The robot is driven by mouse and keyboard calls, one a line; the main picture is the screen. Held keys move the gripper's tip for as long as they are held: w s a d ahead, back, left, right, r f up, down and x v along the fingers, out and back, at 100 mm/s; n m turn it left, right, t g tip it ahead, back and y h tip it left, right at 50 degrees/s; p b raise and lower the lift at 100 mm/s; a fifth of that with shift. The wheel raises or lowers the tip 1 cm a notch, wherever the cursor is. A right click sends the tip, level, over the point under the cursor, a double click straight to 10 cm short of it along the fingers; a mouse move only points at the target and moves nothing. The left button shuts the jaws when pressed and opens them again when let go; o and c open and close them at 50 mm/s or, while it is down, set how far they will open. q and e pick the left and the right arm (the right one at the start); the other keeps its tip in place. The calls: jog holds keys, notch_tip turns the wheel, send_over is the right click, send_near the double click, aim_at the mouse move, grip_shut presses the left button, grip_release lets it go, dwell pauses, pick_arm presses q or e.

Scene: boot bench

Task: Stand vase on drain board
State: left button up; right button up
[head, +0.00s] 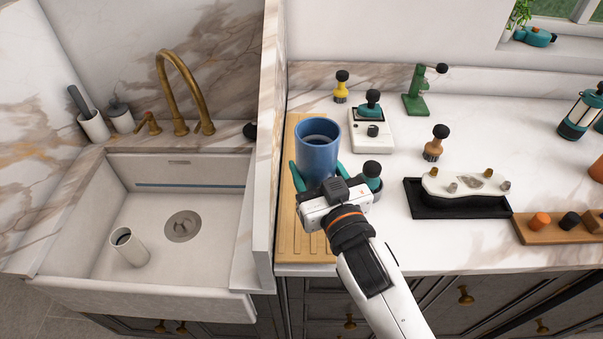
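A blue cylindrical vase (317,158) stands upright, open end up, over the far part of the wooden drain board (307,243). Its base is hidden behind my gripper, so I cannot tell whether it touches the board. My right gripper (319,170) is at the near side of the vase, with one teal finger on each side of it. The fingers lie close to the vase walls, but whether they press on it is not clear. My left gripper is not in view.
A marble divider (266,150) separates the board from the sink (80,235), which holds a white cylinder (129,247). A dark-knobbed item (372,170) stands close right of the gripper. A white box (371,135) and a black tray (458,207) are farther right.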

jog(key=shift+w+a+r+y, duration=0.1)
jog(key=shift+a+r+y, duration=0.2)
jog(key=shift+a, duration=0.35)
jog(key=shift+w+a+f, duration=0.1)
jog(key=shift+a+f, duration=0.05)
jog(key=shift+f, duration=0.25)
notch_tip(320, 180, down, 4)
jog(key=shift+f, duration=0.95)
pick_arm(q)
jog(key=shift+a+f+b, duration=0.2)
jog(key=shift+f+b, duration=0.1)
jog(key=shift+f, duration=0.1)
pick_arm(e)
jog(key=shift+f, duration=1.55)
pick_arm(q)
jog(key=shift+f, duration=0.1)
pick_arm(e)
jog(key=shift+f, duration=0.15)
jog(key=o, duration=1.2)
